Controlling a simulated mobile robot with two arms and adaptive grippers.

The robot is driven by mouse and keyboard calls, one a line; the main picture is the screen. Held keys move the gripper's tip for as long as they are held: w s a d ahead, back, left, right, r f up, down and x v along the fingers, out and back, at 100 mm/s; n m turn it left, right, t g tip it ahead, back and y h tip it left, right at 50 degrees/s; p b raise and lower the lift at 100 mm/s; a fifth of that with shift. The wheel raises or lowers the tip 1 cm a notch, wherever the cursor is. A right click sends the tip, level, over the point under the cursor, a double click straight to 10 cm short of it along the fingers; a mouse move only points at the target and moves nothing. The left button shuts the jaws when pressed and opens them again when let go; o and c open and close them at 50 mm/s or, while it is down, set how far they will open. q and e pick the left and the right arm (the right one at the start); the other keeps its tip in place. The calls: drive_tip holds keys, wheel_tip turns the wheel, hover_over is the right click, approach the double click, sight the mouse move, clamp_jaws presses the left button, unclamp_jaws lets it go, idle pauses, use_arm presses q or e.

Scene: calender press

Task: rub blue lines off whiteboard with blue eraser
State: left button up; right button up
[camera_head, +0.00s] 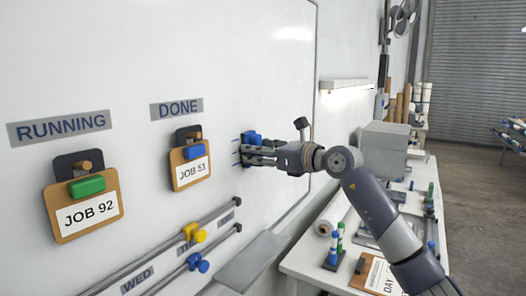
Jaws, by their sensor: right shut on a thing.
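The whiteboard (232,60) stands along the left and fills much of the view. Short blue lines (236,152) show on it just left of my right gripper. My right gripper (256,152) reaches in from the right, close to the board. It is shut on the blue eraser (251,137), which shows as blue parts above and around the fingers. The fingers hide part of the eraser and of the board behind it. I cannot tell whether the eraser touches the board. My left gripper is not in view.
A JOB 51 card (190,172) hangs under DONE, left of the gripper, and a JOB 92 card (84,215) under RUNNING. Rails with a yellow knob (194,232) and a blue knob (198,262) run below. A cluttered table (303,262) stands at right.

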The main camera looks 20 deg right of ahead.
drive_tip(key=shift+s+a+b, duration=0.25)
drive_tip(key=shift+s+a, duration=0.4)
drive_tip(key=shift+a, duration=0.2)
drive_tip(key=shift+s+a+b, duration=0.2)
drive_tip(key=shift+s+a, duration=0.45)
drive_tip(key=shift+a, duration=0.2)
drive_tip(key=shift+s+a+f+b, duration=0.1)
drive_tip(key=shift+s+a+b, duration=0.55)
drive_tip(key=shift+a, duration=0.3)
drive_tip(key=shift+s+a+r, duration=0.2)
drive_tip(key=shift+s+a, duration=0.15)
drive_tip(key=shift+r+p, duration=0.6)
drive_tip(key=shift+r, duration=0.3)
drive_tip(key=shift+w+d, duration=1.15)
drive_tip(key=shift+d, duration=0.3)
drive_tip(key=shift+w+d+p, duration=0.35)
drive_tip(key=shift+w+d, duration=0.15)
drive_tip(key=shift+d, duration=0.2)
drive_tip(key=shift+w+d+p, duration=0.3)
drive_tip(key=shift+w+d, duration=0.2)
drive_tip(key=shift+d, duration=0.15)
drive_tip(key=shift+w+d+p, duration=0.35)
drive_tip(key=shift+w+d, duration=0.2)
drive_tip(key=shift+d, duration=0.15)
drive_tip(key=shift+w+d+p, duration=0.4)
drive_tip(key=shift+w+d, duration=0.35)
drive_tip(key=shift+d, duration=0.2)
drive_tip(key=shift+w+d+p, duration=0.4)
drive_tip(key=shift+w+d, duration=0.35)
drive_tip(key=shift+d, duration=0.15)
